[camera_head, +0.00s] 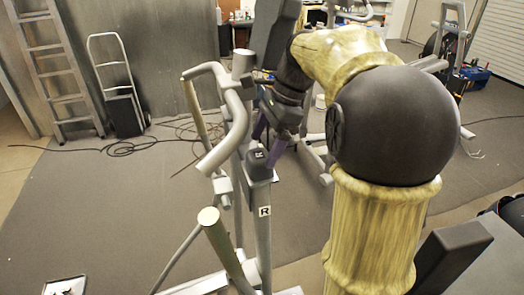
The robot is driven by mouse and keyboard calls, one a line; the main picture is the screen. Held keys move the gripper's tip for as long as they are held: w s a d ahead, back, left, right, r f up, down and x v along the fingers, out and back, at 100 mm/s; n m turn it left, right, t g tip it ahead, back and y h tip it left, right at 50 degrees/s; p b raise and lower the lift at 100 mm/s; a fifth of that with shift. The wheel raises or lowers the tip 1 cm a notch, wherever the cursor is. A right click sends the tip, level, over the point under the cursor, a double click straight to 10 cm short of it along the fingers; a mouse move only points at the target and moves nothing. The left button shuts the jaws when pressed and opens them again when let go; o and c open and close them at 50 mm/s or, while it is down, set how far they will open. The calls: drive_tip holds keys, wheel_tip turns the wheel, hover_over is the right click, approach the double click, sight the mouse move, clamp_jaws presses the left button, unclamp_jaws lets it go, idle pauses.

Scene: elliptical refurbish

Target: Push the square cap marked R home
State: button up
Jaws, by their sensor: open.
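The square cap (257,160) is dark, with a small white R mark on its top part. It sits at the top of an upright grey post (263,225) that bears a white R label. Whether the cap is fully seated cannot be told from this view. My gripper (265,149) points down from the upper right, with purple fingers. It is open, with its fingertips at or just behind the cap; whether they touch it cannot be told.
A curved grey handlebar (233,125) rises close left of the post. A cut tube end (208,216) stands lower left. A ladder (58,70), a hand truck (117,85) and loose cables (120,148) lie farther back. The grey floor at left is mostly clear.

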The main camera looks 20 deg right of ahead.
drive_tip(key=v, duration=0.4)
drive_tip(key=shift+d+r+b, duration=0.2)
drive_tip(key=shift+r+b, duration=0.1)
drive_tip(key=shift+r, duration=0.05)
idle(0.3)
